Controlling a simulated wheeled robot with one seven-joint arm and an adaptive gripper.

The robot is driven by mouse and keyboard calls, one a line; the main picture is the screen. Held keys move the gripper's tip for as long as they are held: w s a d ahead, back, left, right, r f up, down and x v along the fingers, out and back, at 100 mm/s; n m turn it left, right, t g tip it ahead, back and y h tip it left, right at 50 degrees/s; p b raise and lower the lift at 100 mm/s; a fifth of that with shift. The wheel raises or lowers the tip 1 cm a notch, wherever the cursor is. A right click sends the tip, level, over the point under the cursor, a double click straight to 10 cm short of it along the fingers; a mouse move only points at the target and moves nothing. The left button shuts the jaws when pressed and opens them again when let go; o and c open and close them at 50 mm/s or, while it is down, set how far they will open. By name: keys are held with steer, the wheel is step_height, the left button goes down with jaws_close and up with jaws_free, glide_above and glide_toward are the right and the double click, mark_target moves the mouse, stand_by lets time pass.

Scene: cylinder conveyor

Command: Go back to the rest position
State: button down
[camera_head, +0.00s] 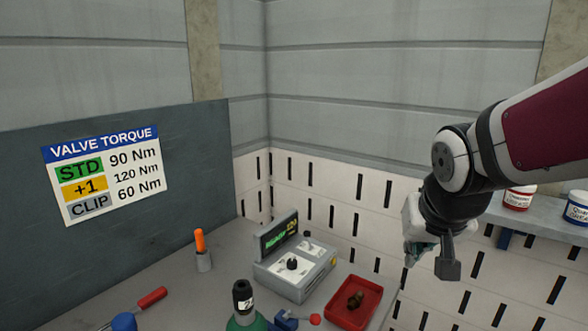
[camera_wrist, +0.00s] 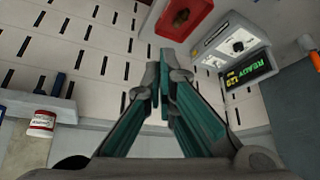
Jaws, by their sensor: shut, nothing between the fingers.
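My gripper (camera_head: 412,252) hangs in the air at the right in the head view, in front of the white slotted panel, partly hidden by my wrist. In the wrist view my gripper (camera_wrist: 161,75) shows its teal fingers meeting at the tips with nothing between them. It is apart from the bench and everything on it.
The bench holds a grey device with a lit display (camera_head: 300,268), a red tray (camera_head: 340,318) with a small brownish part, a green cylinder with a black top (camera_head: 243,297) and an orange-handled tool (camera_head: 200,242). A shelf (camera_head: 545,215) with jars (camera_head: 518,198) stands right. A torque sign (camera_head: 107,175) hangs left.

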steer(key=s+a+r+n+y, duration=0.1)
steer(key=s+r+n, duration=0.1)
steer(key=s, duration=1.4)
steer(key=shift+s+r+g, duration=0.15)
steer(key=shift+r+g, duration=0.15)
steer(key=shift+r, duration=0.25)
steer(key=shift+a, duration=0.1)
